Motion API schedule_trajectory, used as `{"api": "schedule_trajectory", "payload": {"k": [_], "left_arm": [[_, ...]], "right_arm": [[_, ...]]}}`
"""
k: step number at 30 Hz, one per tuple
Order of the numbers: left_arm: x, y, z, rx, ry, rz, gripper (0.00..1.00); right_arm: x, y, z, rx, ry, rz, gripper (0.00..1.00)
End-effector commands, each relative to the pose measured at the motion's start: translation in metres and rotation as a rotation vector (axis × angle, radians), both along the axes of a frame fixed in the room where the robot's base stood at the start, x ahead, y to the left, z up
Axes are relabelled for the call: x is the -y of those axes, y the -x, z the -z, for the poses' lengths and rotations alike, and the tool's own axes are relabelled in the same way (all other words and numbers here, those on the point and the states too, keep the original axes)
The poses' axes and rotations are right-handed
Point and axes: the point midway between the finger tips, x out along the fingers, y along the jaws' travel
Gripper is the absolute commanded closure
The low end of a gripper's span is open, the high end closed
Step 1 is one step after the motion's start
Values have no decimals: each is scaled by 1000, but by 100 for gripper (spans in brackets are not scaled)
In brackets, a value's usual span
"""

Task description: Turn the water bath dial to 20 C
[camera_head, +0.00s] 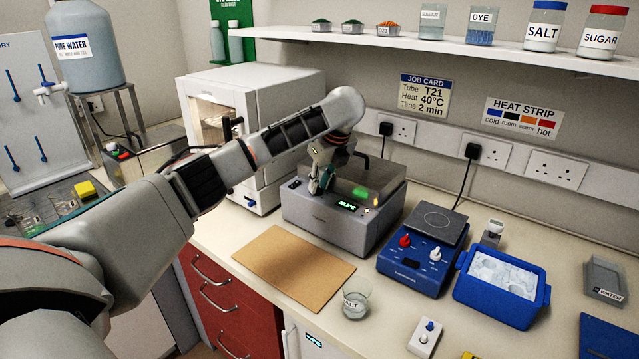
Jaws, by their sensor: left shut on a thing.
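The water bath (325,221) is a grey box with a clear lid at the back middle of the bench. Its small green display (347,206) is lit, but the digits are too small to read surely. My left arm reaches across from the left, and my left gripper (320,183) points down at the bath's front top edge. It is shut on the dial, left of the display. The dial itself is hidden behind the fingers, so its setting cannot be seen. My right gripper is not in view.
A brown board (293,266) and a salt beaker (355,301) lie in front of the bath. A blue hotplate (413,262) and a blue ice tray (500,292) stand to the right. A white cabinet (250,85) stands behind my arm. A shelf (420,43) runs above.

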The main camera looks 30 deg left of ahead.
Motion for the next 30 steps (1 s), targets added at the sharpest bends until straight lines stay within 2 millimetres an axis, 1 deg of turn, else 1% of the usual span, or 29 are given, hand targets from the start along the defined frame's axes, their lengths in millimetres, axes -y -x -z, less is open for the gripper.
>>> {"api": "schedule_trajectory", "payload": {"k": [8,9,11,21,25,28,30], "left_arm": [[0,0,-1,2,0,-1,100],[0,0,-1,2,0,-1,80],[0,0,-1,1,-1,0,66],[0,0,-1,2,1,1,66],[1,0,-1,2,1,1,66],[3,0,-7,3,0,2,66],[5,1,-14,4,2,3,66]], "right_arm": [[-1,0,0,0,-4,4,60],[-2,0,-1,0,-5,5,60],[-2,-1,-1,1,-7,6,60],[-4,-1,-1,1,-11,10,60],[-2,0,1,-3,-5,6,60],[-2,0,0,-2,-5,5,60],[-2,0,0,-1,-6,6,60]]}}
